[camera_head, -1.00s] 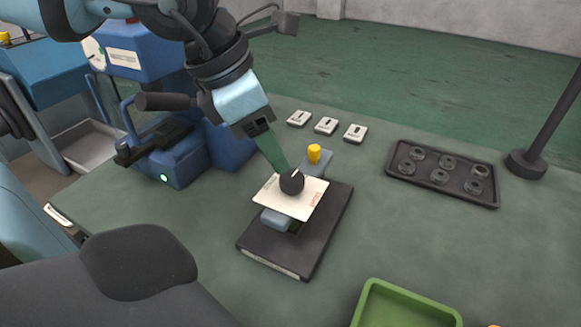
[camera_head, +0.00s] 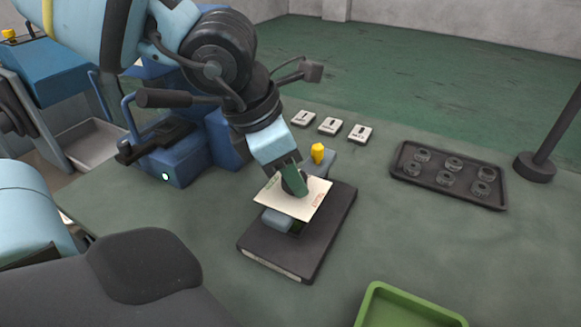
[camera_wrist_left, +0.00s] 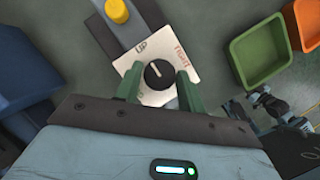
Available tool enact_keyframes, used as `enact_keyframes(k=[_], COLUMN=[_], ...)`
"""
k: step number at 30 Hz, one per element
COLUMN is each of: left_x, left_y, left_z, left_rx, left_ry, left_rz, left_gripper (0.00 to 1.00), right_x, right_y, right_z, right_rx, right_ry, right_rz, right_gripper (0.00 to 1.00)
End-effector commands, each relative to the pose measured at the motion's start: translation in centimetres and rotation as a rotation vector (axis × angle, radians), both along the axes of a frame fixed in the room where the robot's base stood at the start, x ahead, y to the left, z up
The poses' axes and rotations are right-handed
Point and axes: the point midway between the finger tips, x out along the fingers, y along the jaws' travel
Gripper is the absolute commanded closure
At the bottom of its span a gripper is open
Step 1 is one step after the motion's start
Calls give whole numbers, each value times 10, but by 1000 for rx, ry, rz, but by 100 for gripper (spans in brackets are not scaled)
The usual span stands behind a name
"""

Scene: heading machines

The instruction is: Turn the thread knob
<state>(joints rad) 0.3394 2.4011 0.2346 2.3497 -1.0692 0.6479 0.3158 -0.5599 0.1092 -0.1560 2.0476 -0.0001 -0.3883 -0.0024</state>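The thread knob (camera_head: 294,182) is round and black with a white pointer line. It sits on a white plate (camera_head: 303,207) above a dark base (camera_head: 275,252). In the left wrist view the knob (camera_wrist_left: 159,74) lies between the two green fingers of my left gripper (camera_wrist_left: 159,88), with a gap visible on each side. The plate (camera_wrist_left: 150,52) there reads "UP" and "TIGHT", and the pointer aims toward the upper left. In the head view my left gripper (camera_head: 293,183) comes down over the knob and partly hides it.
A yellow button (camera_head: 317,152) stands just behind the plate. A dark tray (camera_head: 450,198) with several ring-shaped parts lies to the right, and a green bin (camera_head: 410,308) is at the front. Several small labelled tiles (camera_head: 330,126) lie behind. A blue machine (camera_head: 180,155) stands at left.

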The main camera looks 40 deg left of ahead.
Motion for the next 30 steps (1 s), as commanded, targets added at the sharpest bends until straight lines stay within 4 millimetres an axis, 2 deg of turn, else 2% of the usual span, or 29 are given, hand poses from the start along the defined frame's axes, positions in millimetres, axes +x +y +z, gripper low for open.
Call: enact_keyframes(k=[1,6,17,30], left_x=[0,0,1,3], left_y=[0,0,0,2], left_z=[0,0,0,-1], left_rx=[0,-1,-5,-7], left_ry=[0,-1,-1,0], left_rz=[0,0,-67,-420], left_gripper=[68,87,87,87], right_x=[-1,-3,-5,-5], right_y=[0,0,0,0], right_z=[0,0,-3,-12], right_rx=[0,0,-1,-1], right_ry=[2,6,10,13], right_rz=[0,1,1,1], right_gripper=[64,64,64,64])
